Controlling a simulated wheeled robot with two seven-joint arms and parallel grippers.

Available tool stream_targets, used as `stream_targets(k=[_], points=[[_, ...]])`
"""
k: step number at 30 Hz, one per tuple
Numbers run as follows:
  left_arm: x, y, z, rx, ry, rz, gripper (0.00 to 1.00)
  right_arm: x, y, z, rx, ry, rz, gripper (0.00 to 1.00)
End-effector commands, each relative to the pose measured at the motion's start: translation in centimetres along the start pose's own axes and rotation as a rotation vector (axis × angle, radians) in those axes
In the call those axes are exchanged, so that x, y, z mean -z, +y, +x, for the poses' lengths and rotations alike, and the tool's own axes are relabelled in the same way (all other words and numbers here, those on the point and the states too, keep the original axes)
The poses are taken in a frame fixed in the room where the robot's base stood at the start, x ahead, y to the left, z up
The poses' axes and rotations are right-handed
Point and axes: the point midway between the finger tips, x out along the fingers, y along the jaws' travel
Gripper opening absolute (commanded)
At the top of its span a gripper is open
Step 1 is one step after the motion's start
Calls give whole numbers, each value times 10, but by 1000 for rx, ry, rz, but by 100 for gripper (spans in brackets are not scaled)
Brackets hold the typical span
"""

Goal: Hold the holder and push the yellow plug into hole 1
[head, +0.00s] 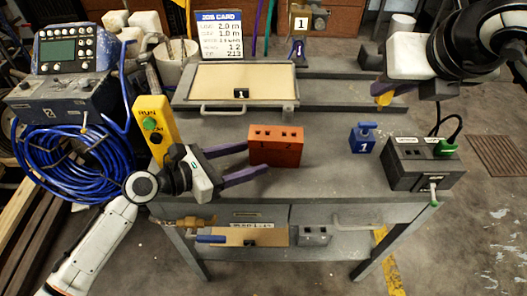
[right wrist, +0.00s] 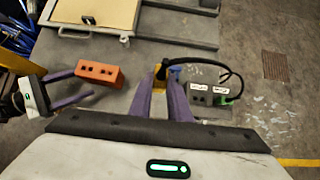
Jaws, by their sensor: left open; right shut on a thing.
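My left gripper (head: 258,160) is open at the holder's left end. One finger reaches towards its back left and the other passes along its front; I cannot tell whether they touch it. My right gripper (head: 383,92) is shut on the yellow plug (head: 385,98), held above the bench to the right of and behind the holder. The plug also shows between the fingertips in the right wrist view (right wrist: 160,77).
A blue plug marked 1 (head: 363,140) stands on the bench right of the holder. A dark box (head: 420,165) with a green plug and black cable is at the right edge. A framed panel (head: 240,85) lies behind. A yellow button box (head: 155,128) stands at left.

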Motion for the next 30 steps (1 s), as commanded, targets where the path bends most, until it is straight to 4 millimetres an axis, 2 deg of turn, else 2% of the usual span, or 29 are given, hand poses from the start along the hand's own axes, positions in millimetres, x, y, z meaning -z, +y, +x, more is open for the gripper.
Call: stream_targets(k=[1,3,9,15,23,30], points=[[2,-1,10,2,-1,0,57,4,0,5,0,-1,0,0],[-1,-1,18,2,0,-3,57,-1,0,-1,0,-1,0,0],[0,-1,37,3,1,-2,57,-1,0,-2,0,-1,0,0],[0,-1,45,3,2,-1,57,-2,0,-2,0,-1,0,0],[0,-1,45,2,1,0,56,-1,0,-2,0,-1,0,0],[0,-1,45,2,1,0,15,-1,0,-2,0,-1,0,0]])
